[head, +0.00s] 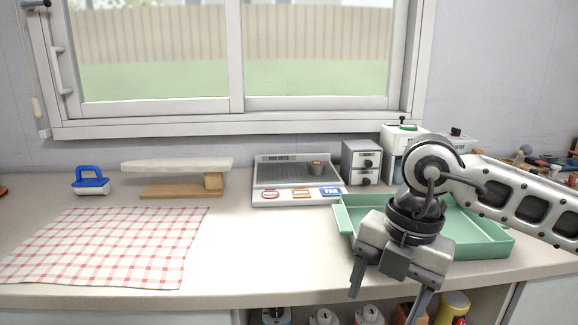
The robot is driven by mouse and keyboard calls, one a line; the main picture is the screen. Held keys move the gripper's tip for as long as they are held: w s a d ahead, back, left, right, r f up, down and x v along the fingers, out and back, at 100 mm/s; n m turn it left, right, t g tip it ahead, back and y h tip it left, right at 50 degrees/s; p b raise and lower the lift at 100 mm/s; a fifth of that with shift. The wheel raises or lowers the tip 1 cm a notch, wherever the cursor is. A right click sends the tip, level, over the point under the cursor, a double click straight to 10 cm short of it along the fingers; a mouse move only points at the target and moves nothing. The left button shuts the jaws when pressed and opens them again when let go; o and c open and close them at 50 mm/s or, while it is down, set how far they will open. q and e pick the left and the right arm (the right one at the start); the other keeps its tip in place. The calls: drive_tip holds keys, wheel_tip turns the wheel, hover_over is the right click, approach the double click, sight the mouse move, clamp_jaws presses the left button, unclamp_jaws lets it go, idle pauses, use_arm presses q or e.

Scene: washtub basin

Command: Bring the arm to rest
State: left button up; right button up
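My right arm comes in from the right. Its gripper (387,301) hangs fingers-down in front of the counter's front edge. Its two fingers are spread apart and nothing shows between them. The arm and gripper cover much of a green tray (478,241) on the counter behind them. My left gripper is not in the head view.
On the counter stand a blue-handled brush (90,182), a small ironing board (177,165), a grey slotted unit (290,176) with a small cup, and a drawer box (361,161). A checked cloth (110,246) lies front left. The centre front counter is clear.

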drive_tip(key=s+a+r+n+g+y, duration=0.2)
drive_tip(key=s+a+g+y, duration=0.1)
drive_tip(key=s+a+y, duration=0.5)
drive_tip(key=s+a+r+n+g+y, duration=0.15)
drive_tip(key=s+a+g+y, duration=0.35)
drive_tip(key=a, duration=0.6)
drive_tip(key=w+d+r+m+t+y+p, duration=0.1)
drive_tip(key=w+r+m+t+y, duration=0.2)
drive_tip(key=w+m+t+y, duration=0.4)
drive_tip(key=w+d+f+m+t+h, duration=0.3)
drive_tip(key=d+f+m+t+h, duration=0.1)
drive_tip(key=m+t, duration=0.5)
drive_tip(key=w+d+f+m+t+h, duration=0.2)
drive_tip(key=d+f+m+t+h, duration=0.25)
drive_tip(key=m+t, duration=0.45)
drive_tip(key=s+d+f+m+g+h, duration=0.2)
drive_tip(key=s+d+f+g+h, duration=0.1)
drive_tip(key=f, duration=0.8)
drive_tip(key=s+d+f+m+g+h+p, duration=0.1)
drive_tip(key=s+d+f+m+g+h, duration=0.2)
drive_tip(key=s+d+f+h, duration=0.3)
wheel_tip(320, 180, down, 6)
drive_tip(key=shift+s+d+r, duration=0.2)
drive_tip(key=shift+s+d, duration=0.35)
drive_tip(key=shift+s, duration=0.35)
drive_tip(key=shift+m+h, duration=0.25)
